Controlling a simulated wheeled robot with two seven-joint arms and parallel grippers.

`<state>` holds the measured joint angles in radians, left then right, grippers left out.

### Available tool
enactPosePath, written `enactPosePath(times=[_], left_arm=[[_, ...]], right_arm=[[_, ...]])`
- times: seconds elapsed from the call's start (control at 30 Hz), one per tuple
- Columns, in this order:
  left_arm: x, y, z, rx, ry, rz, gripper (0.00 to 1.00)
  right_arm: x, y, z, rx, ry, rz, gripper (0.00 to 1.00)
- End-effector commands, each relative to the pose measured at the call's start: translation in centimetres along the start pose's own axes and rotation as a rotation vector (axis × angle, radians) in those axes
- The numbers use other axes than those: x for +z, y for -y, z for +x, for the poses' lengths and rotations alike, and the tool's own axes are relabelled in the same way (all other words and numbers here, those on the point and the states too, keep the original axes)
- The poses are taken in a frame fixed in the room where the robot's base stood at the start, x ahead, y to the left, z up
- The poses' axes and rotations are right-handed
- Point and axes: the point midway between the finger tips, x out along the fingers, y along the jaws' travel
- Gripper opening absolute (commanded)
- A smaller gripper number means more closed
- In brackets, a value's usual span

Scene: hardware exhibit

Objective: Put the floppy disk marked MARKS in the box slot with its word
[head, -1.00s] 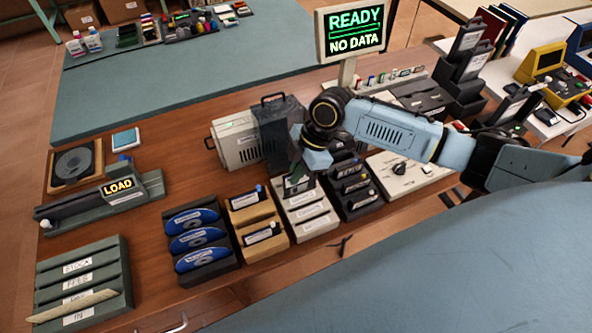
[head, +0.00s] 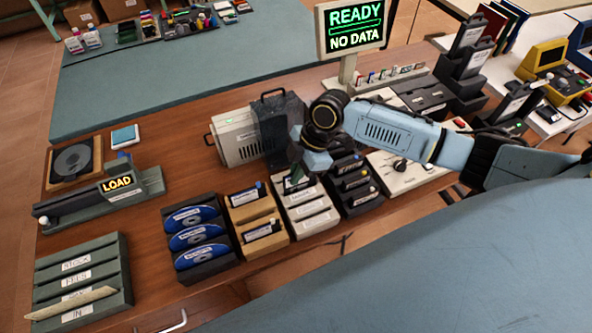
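My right gripper (head: 300,175) points down over the back slot of the white slotted box (head: 313,221). A dark floppy disk (head: 293,187) with a pale label is right under the gripper, at that slot. The gripper's wrist hides the fingertips, so I cannot tell whether they are shut on the disk. The box's front slots carry white labels too small to read. No word MARKS is readable in this view. My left gripper is not in view.
Beside the white box stand a tan box (head: 262,243) with disks, a dark rack of blue disks (head: 208,267) and a black box (head: 362,202) with cartridges. A grey case (head: 280,125) stands close behind.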

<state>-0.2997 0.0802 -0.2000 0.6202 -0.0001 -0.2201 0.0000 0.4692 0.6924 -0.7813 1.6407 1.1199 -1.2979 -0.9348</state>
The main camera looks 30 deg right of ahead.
Motion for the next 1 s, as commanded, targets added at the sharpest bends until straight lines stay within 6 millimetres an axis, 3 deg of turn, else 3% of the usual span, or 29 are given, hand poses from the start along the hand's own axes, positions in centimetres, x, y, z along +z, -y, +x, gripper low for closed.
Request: enactPosePath(times=[0.5,0.97,1.0], left_arm=[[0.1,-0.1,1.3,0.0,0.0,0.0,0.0],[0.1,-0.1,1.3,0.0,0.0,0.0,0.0],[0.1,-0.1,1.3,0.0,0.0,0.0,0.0]], right_arm=[[0.9,0.0,2.3,0.0,-0.001,-0.001,0.0],[0.9,0.0,2.3,0.001,-0.001,-0.001,0.0],[0.9,0.0,2.3,0.001,0.0,-0.001,0.08]])
